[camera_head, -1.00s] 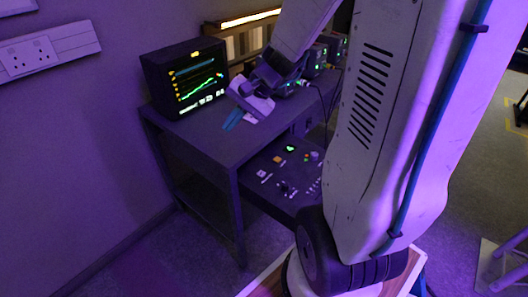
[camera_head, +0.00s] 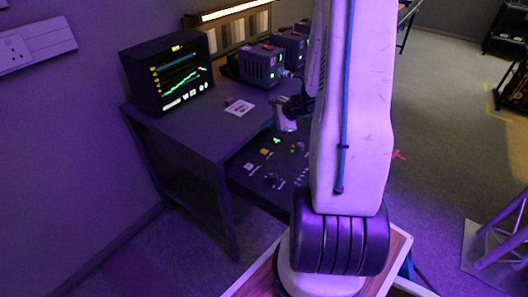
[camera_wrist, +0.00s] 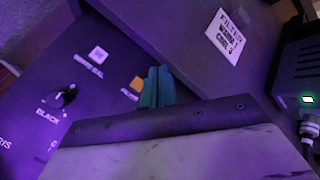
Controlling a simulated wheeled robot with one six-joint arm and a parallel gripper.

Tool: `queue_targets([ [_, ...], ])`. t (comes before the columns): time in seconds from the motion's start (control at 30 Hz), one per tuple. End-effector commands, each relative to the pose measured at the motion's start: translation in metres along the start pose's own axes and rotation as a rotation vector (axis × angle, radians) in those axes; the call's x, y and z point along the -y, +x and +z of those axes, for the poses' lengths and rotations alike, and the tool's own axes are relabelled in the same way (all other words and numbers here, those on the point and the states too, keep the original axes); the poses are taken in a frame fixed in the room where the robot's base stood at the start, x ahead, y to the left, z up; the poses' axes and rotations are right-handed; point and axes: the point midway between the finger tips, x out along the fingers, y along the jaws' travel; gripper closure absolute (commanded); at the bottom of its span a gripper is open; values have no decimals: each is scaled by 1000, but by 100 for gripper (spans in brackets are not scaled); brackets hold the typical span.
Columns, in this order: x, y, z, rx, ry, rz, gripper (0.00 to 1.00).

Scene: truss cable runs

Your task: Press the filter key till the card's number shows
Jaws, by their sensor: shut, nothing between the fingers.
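The white card (camera_head: 240,107) lies on the desk top. In the wrist view the card (camera_wrist: 230,35) reads "FILTER" on its top line and has "CODE" lower down; I cannot read its number surely. The control panel (camera_head: 250,184) sits below the desk top with several keys and knobs. The wrist view shows a white key (camera_wrist: 97,54) with a label ending in "BAL", and an orange key (camera_wrist: 137,84) partly by my fingers.
A monitor (camera_head: 168,73) with a green trace stands on the desk's left. Several grey boxes (camera_head: 262,65) with cables stand at the back right. The desk edge (camera_head: 215,158) lies beside the panel. A truss foot (camera_head: 490,255) stands on the floor at right.

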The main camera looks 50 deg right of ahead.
Motion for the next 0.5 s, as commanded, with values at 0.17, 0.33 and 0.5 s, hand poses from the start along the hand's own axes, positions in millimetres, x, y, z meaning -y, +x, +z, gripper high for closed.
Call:
queue_targets([
  [0.17, -2, 3, -2, 1, 1, 1, 100],
  [0.33, -12, 16, -11, 2, 2, 3, 100],
  [0.5, -25, 33, -23, 3, 3, 4, 100],
])
